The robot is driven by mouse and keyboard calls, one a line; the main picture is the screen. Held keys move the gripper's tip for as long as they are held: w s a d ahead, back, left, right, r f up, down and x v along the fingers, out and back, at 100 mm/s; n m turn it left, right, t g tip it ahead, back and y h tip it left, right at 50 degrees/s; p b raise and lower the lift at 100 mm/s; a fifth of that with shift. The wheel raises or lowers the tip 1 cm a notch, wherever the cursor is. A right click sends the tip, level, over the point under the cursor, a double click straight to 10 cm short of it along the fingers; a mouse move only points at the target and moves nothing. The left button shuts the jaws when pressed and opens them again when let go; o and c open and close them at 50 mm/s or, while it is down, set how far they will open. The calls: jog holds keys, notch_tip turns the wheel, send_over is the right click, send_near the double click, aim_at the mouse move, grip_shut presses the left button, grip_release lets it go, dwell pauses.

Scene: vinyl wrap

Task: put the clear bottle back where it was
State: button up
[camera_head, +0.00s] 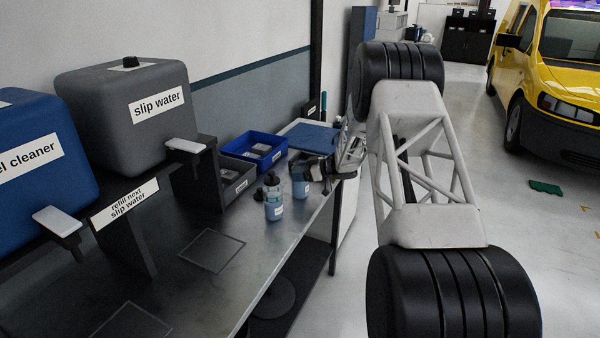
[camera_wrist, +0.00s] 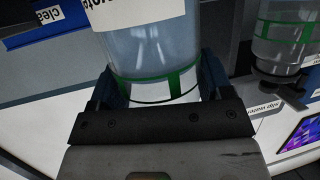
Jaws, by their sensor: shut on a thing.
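My gripper (camera_wrist: 155,88) is shut around a clear bottle (camera_wrist: 150,52) with a pale blue tint, a green band and a white label cut off at the top of the wrist view. One finger lies on each side of it. In the head view my gripper (camera_head: 325,171) is over the bench's right edge, beside a small bluish bottle (camera_head: 300,188), which looks like the held one. Whether its base touches the bench is unclear. A second bottle (camera_head: 274,207) with a dark top stands left of it.
A blue bin (camera_head: 237,145) and a grey bin (camera_head: 238,190) sit behind the bottles. A grey slip water tank (camera_head: 100,98) and a blue cleaner tank (camera_head: 25,185) stand left. An outlined square (camera_head: 212,250) on the bench (camera_head: 190,295) is empty. Another green-banded bottle (camera_wrist: 283,35) shows in the wrist view.

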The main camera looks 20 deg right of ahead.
jog(key=o, duration=1.2)
jog(key=shift+f, duration=0.1)
jog(key=v, duration=1.2)
jog(key=shift+r, duration=0.25)
